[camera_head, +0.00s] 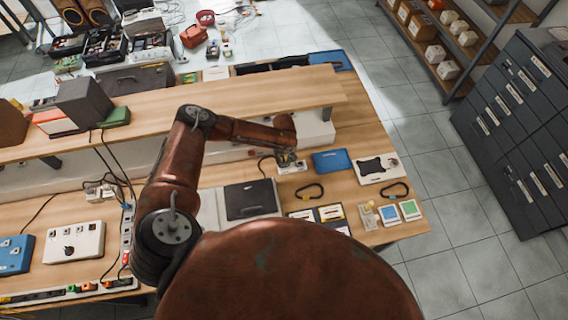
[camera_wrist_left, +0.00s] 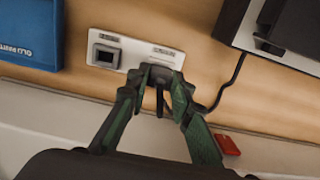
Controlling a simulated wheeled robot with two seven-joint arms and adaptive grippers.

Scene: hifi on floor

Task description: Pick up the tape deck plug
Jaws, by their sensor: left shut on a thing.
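My left gripper (camera_head: 288,158) is over the white socket plate (camera_head: 292,168) on the workbench, to the right of a dark-topped device (camera_head: 250,199). In the left wrist view the green-padded fingers of the left gripper (camera_wrist_left: 157,82) are shut on a dark plug (camera_wrist_left: 159,73) at the right end of the plate (camera_wrist_left: 131,52). A black cord (camera_wrist_left: 232,80) runs from near the plug to the dark device (camera_wrist_left: 288,25) at the upper right. Whether the plug is still seated in its socket is hidden by the fingers. My right gripper is not in view.
A square socket opening (camera_wrist_left: 104,54) shows at the plate's left end. A blue case (camera_head: 332,160) lies to the right of the plate. A raised wooden shelf (camera_head: 250,96) runs along the bench behind. A small red block (camera_wrist_left: 227,145) lies near the fingers.

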